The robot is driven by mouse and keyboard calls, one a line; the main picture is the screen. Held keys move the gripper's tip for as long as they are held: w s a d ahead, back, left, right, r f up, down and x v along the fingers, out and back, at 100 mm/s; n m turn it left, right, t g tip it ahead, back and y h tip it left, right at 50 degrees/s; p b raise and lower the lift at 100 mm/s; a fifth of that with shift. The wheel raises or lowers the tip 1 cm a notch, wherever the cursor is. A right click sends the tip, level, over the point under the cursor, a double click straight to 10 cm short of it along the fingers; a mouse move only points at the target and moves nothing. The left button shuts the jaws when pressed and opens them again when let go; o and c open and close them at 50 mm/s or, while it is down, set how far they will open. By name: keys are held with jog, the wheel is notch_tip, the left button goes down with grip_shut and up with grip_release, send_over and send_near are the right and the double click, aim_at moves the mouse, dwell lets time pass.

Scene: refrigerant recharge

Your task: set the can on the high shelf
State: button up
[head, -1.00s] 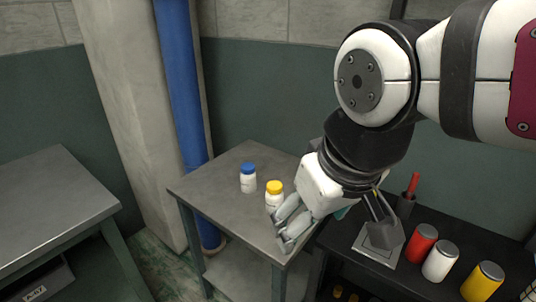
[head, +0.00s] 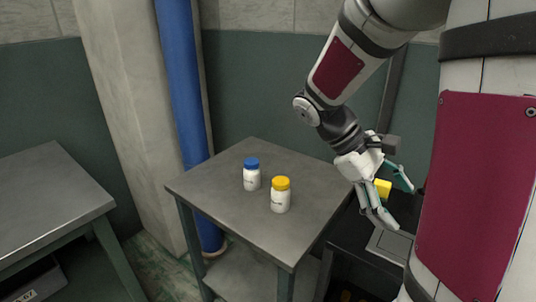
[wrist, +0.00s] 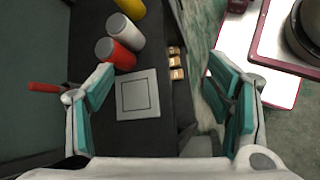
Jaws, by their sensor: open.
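A red can (wrist: 115,53), a white can (wrist: 125,30) and a yellow can (wrist: 131,8) stand in a row on the black surface (wrist: 90,140) in the wrist view. The yellow can is cut off by the top edge. My gripper (wrist: 160,85) is open, with nothing visible between its fingers. A grey square plate (wrist: 137,95) lies below it on the black surface. I cannot tell which surface is the high shelf.
A blue-lidded bottle (head: 251,175) and a yellow-lidded bottle (head: 280,195) stand on the grey table (head: 215,190). A red-handled item (wrist: 43,87) is left of the plate in the wrist view. Several small boxes (wrist: 177,60) sit beside the black surface. A blue pipe (head: 181,80) rises behind.

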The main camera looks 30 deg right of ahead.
jog(key=w+d+f+n+g+h+b, duration=0.2)
jog(key=d+f+g, duration=0.2)
jog(key=d+f, duration=0.3)
jog(key=w+d+f+n+g+h+b, duration=0.1)
jog(key=d+f+n+g+h+b, duration=0.25)
jog(key=d, duration=0.55)
jog(key=shift+m+y, duration=0.45)
jog(key=shift+m, duration=0.1)
notch_tip(320, 180, down, 10)
jog(key=shift+d+r, duration=0.15)
jog(key=shift+r, duration=0.1)
jog(key=shift+s+d+r, duration=0.25)
jog(key=shift+s+d, duration=0.15)
jog(key=shift+s, duration=0.2)
jog(key=shift+x, duration=3)
jog(key=shift+r, duration=0.1)
jog(key=c, duration=1.7)
